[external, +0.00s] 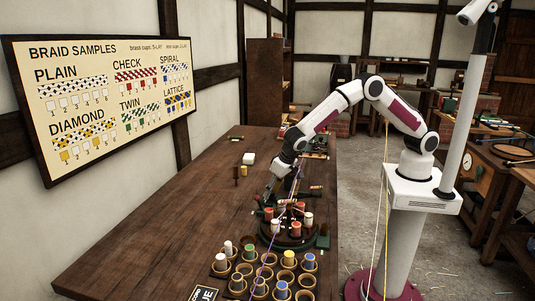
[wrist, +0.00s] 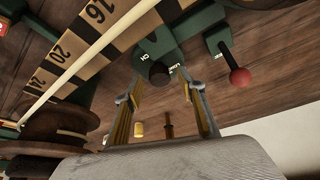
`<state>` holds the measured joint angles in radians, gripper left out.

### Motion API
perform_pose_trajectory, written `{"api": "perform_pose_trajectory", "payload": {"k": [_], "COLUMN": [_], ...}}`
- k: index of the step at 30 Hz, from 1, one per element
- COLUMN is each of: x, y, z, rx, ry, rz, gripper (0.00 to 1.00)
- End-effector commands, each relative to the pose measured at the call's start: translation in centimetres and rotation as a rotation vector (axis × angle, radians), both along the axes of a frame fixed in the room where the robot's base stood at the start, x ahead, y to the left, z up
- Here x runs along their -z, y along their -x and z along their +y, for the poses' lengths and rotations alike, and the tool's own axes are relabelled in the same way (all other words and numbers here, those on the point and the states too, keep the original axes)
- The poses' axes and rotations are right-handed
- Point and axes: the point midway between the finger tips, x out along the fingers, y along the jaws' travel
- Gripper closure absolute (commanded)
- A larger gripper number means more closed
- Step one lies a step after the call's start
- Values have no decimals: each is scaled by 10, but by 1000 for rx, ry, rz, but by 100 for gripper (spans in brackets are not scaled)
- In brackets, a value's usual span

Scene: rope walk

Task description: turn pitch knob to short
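A dark round knob (wrist: 160,74), which looks like the pitch knob, sits on a green housing (wrist: 155,45) in the wrist view. Small white lettering flanks it, tilted and too small to read surely. I cannot tell which setting it points to. My gripper (wrist: 161,92) is open, with one finger to either side of the knob's line in the picture. Nothing shows between the fingers, and I cannot tell whether they touch the knob. In the external view my gripper (external: 278,184) is low over the table, and the knob cannot be made out there.
A red-balled lever (wrist: 240,77) stands right of the knob. A numbered scale (wrist: 80,40) and a pale rod (wrist: 95,55) cross the left side. A round stand of bobbins (external: 289,228) and several cups (external: 262,289) fill the table's near end. The table's left side (external: 165,235) is clear.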

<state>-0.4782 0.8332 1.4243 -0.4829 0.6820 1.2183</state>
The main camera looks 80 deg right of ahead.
Motion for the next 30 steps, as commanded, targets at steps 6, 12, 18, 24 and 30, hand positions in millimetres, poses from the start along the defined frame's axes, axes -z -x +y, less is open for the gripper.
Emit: {"api": "perform_pose_trajectory", "payload": {"k": [6,12,18,24,30], "x": [-16,-40,-66,-90,-104], "y": [6,15,25,35,40], "z": [3,7,11,15,17], "rx": [-1,1,-1,-1,0], "ry": [1,-1,-1,0,0], "rz": [-1,-1,-2,0,1], "gripper": [60,60,60,60,60]}}
